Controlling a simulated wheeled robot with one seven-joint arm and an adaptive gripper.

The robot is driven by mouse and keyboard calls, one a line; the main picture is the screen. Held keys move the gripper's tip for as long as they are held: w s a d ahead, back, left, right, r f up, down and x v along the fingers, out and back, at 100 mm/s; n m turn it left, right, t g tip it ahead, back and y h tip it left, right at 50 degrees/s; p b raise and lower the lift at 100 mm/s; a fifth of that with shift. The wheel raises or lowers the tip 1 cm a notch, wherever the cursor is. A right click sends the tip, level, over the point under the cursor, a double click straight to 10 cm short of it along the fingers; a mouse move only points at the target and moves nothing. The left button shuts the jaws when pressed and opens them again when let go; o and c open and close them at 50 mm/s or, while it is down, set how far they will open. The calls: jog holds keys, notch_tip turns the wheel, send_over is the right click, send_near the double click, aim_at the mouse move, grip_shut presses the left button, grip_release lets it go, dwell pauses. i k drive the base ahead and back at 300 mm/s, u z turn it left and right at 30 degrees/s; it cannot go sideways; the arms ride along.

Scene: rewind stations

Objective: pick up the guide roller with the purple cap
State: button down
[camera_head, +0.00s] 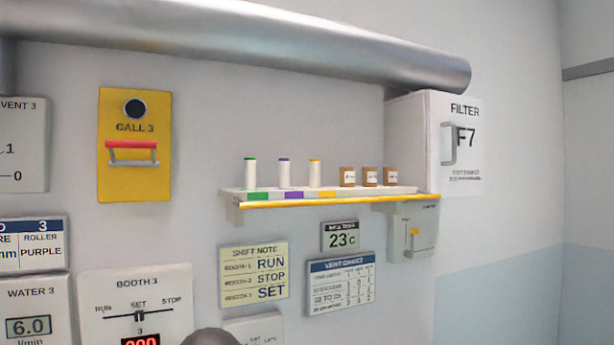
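The guide roller with the purple cap (284,174) stands upright on a wall shelf (325,203). It is a white cylinder above a purple patch on the shelf edge. A roller with a green cap (250,173) stands to its left, and one with an orange-yellow cap (315,174) to its right. The three rollers stand apart from each other. My gripper is not in view. Only a dark rounded piece, perhaps part of my arm, shows at the bottom edge, well below the shelf.
Several small brown boxes (369,177) stand on the shelf's right half. A white filter cabinet (412,140) with a handle adjoins the shelf's right end. A large metal pipe (250,40) runs above. Signs and a booth panel (137,305) are on the wall below. The wall between pipe and rollers is clear.

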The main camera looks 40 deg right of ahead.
aim_at(283, 163)
jog(key=u, duration=1.8)
jog(key=k, duration=1.1)
jog(key=z, duration=2.3)
